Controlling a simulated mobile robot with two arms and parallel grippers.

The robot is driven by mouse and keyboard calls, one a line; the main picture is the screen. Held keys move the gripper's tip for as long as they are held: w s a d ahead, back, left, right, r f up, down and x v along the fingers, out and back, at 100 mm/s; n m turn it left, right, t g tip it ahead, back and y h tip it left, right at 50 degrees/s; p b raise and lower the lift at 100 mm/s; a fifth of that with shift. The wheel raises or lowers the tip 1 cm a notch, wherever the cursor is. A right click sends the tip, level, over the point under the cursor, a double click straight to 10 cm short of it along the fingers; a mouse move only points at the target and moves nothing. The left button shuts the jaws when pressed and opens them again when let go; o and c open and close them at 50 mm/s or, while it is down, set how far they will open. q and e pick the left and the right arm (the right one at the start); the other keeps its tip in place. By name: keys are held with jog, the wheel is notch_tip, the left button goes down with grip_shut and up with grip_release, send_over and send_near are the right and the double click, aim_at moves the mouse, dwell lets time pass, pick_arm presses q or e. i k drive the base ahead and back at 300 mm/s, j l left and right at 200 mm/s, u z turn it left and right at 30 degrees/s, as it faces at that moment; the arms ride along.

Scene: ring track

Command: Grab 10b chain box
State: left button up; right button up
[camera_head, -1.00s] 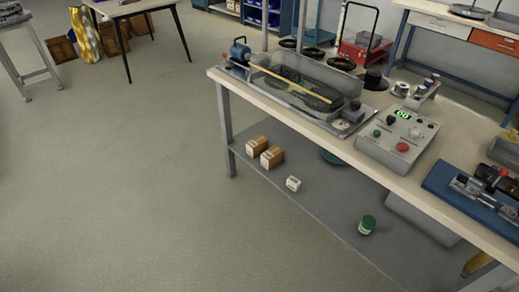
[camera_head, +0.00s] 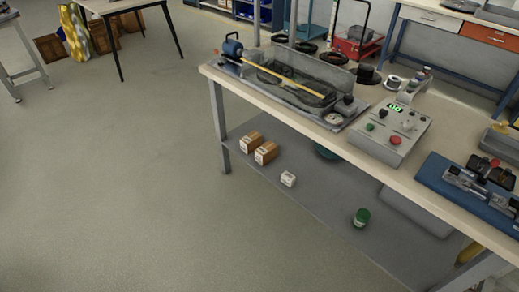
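Two small brown boxes with pale labels sit side by side on the grey lower shelf (camera_head: 325,208) of the workbench: one at the back left (camera_head: 250,142) and one just in front and to its right (camera_head: 266,153). A smaller white box (camera_head: 288,179) sits to their right on the same shelf. The labels are too small to read, so I cannot tell which one is the 10b chain box. Neither of my grippers shows in the head view.
The workbench top (camera_head: 235,84) carries a ring track machine (camera_head: 290,80) and a control box (camera_head: 390,133) with a green display. A green-lidded jar (camera_head: 361,217) stands on the lower shelf. The floor (camera_head: 120,190) left of the bench is clear.

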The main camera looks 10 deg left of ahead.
aim_at(248, 144)
jog(key=z, duration=0.4)
jog(key=i+j+z, duration=0.1)
jog(key=j+z, duration=0.9)
jog(key=i+j, duration=0.05)
